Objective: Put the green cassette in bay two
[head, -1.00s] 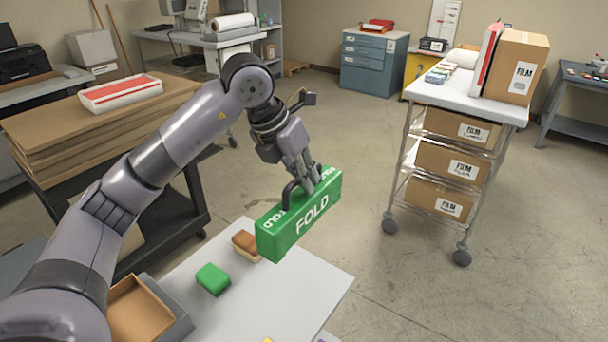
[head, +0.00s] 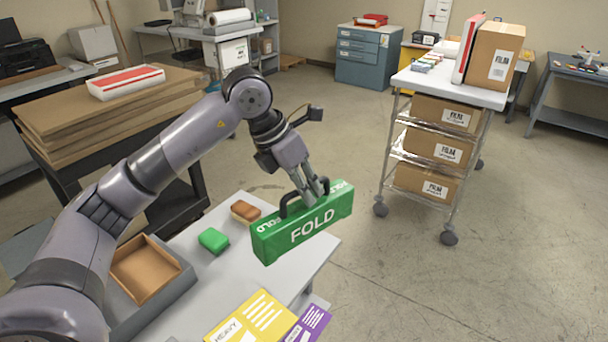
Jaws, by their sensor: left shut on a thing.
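The green cassette (head: 312,232), a long box with a black handle and "FOLD" in white on its side, hangs above the right edge of the light table. My left gripper (head: 311,195) is shut on the cassette's handle from above, and the cassette is slightly tilted. No bay marked two shows in this view. My right gripper is not in view.
The light table (head: 185,290) holds a green block (head: 213,240), a brown brush-like block (head: 245,211), a cardboard tray (head: 144,272) and yellow (head: 250,318) and purple (head: 308,322) cards. A wheeled cart (head: 455,85) with film boxes stands right. Open floor lies between.

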